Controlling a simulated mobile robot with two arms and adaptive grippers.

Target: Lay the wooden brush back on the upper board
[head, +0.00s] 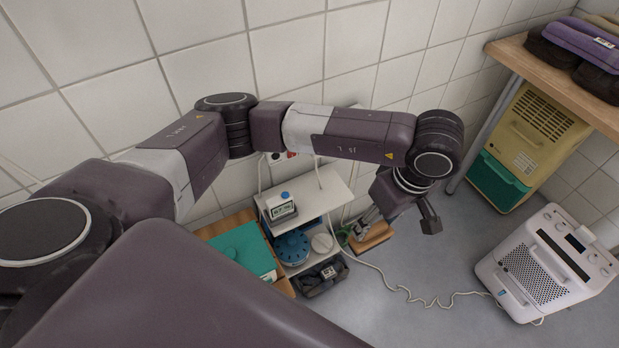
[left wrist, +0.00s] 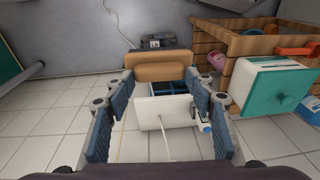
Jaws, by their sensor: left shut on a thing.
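The wooden brush (head: 374,237) is a tan block in my left gripper (head: 361,229), to the right of the small white shelf unit. In the left wrist view the brush (left wrist: 155,73) lies crosswise between the fingertips of the left gripper (left wrist: 158,82), which is shut on it. The upper board (head: 325,190) is the white top of the shelf unit, with a small display device (head: 283,209) at its left front. The upper board also shows in the left wrist view (left wrist: 150,113), apart from the brush. My right gripper is out of view.
Below the upper board stand a blue round thing (head: 291,247) and a dark bin (head: 322,276). A teal-topped box (head: 243,249) is at the left. A white cable (head: 402,291) crosses the floor to a white appliance (head: 545,262). The tiled wall is close behind.

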